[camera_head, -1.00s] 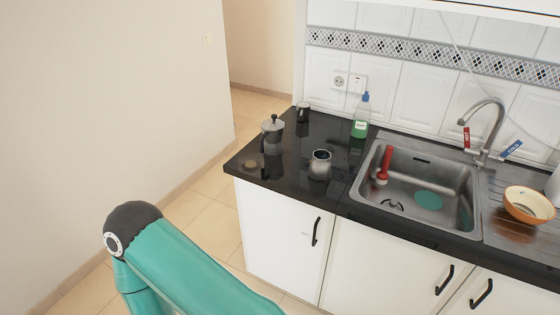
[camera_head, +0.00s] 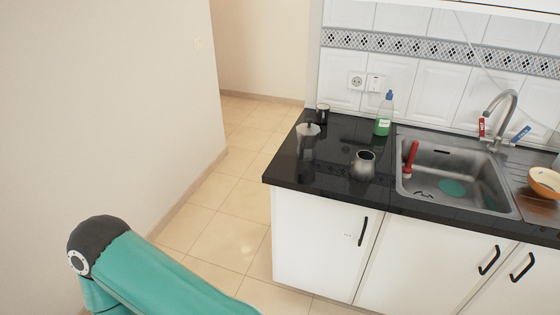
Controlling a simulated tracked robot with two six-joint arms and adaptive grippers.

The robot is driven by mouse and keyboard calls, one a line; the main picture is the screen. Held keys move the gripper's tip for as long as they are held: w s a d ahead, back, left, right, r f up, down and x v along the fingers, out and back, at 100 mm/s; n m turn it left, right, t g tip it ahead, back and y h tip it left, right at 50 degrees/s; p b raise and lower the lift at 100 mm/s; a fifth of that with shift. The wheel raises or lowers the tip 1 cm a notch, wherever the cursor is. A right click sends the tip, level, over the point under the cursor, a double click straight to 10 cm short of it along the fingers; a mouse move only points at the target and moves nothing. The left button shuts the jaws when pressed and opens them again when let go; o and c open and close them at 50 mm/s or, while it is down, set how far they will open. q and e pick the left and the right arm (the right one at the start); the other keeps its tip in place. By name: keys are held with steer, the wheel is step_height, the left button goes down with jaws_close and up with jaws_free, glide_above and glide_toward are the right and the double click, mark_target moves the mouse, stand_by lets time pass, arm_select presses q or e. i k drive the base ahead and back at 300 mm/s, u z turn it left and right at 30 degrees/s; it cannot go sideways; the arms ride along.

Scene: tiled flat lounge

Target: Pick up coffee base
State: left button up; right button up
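An open silver metal pot (camera_head: 363,166) with a dark opening stands upright on the black countertop, left of the sink. It looks like the coffee base. A taller silver coffee pot top (camera_head: 308,142) with a dark knob stands to its left near the counter's left end; it is blurred. A teal arm of mine crosses the lower left, well away from both pots. Neither of my grippers shows in the view.
The black counter (camera_head: 325,172) has a small dark cup (camera_head: 322,114) and a green soap bottle (camera_head: 384,115) behind the pots. A sink (camera_head: 450,165) with a red brush (camera_head: 411,160) lies to the right, with an orange bowl (camera_head: 546,180) beyond. Tiled floor (camera_head: 213,240) is clear at left.

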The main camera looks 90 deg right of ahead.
mark_target(362, 169)
steer(key=u, duration=0.6)
steer(key=i, duration=0.2)
steer(key=z, duration=2.95)
steer(key=i, duration=0.2)
steer(key=z, duration=1.75)
steer(key=k, duration=0.55)
steer(key=z, duration=0.35)
steer(key=i, duration=1.7)
steer(key=u, duration=0.4)
